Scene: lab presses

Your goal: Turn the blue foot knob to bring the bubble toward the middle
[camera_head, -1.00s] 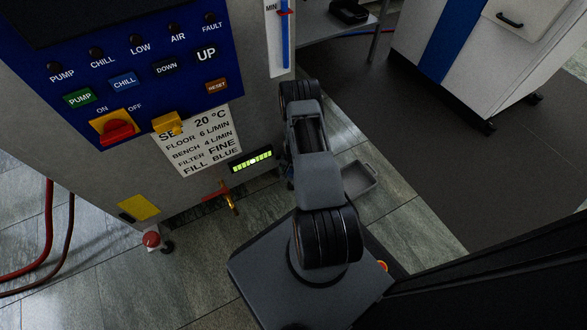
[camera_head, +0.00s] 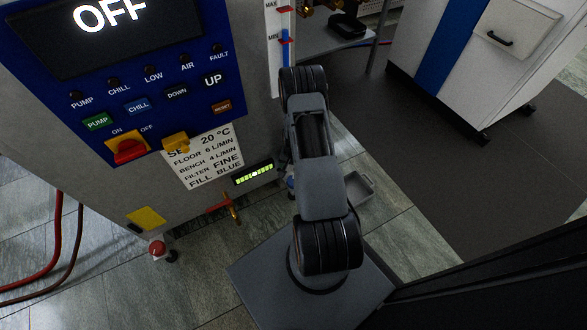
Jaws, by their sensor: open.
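The blue foot knob (camera_head: 291,183) shows as a small blue patch low at the cabinet's right front corner, partly hidden by my arm. The level vial (camera_head: 253,174) is a green strip in a black frame on the cabinet's lower front. A pale bubble shows near its middle, too small to place exactly. My gripper (camera_head: 286,160) is open, mostly hidden behind my arm, close to the cabinet edge and just above the knob. Whether its fingers touch the knob cannot be seen.
A red foot knob (camera_head: 157,249) stands at the cabinet's left corner. A brass tap with a red handle (camera_head: 228,205) sticks out below the vial. A grey tray (camera_head: 357,190) lies on the floor right of my arm. Red hoses (camera_head: 55,240) hang at left.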

